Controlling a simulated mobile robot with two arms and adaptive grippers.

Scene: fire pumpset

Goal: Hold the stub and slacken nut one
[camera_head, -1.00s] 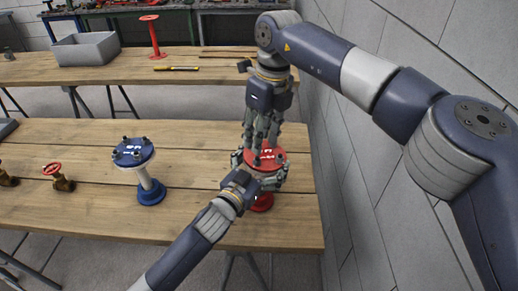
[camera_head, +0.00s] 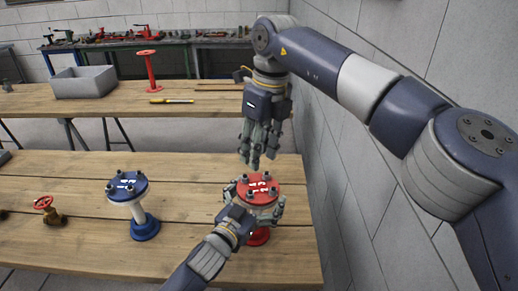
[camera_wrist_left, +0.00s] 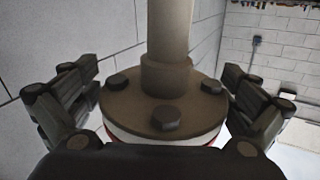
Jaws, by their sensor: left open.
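The red stub (camera_head: 260,187) stands upright on the near bench, its flange with several nuts facing up. My left gripper (camera_head: 256,211) is open at the front of the stub, with its fingers reaching to both sides below the flange. In the left wrist view, the flange's bolted underside (camera_wrist_left: 145,108) and the stem (camera_wrist_left: 168,30) lie between the spread fingers. My right gripper (camera_head: 259,160) points down above the flange, with its fingertips apart and nothing seen between them. A gap shows between it and the nuts. The lower stem is mostly hidden by the left gripper.
A blue stub (camera_head: 128,190) and a red-handled valve (camera_head: 47,208) stand to the left on the near bench (camera_head: 185,255). A grey bin (camera_head: 86,80), a red stand (camera_head: 149,68) and a yellow tool (camera_head: 172,100) are on the far bench. A wall (camera_head: 365,190) stands close at right.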

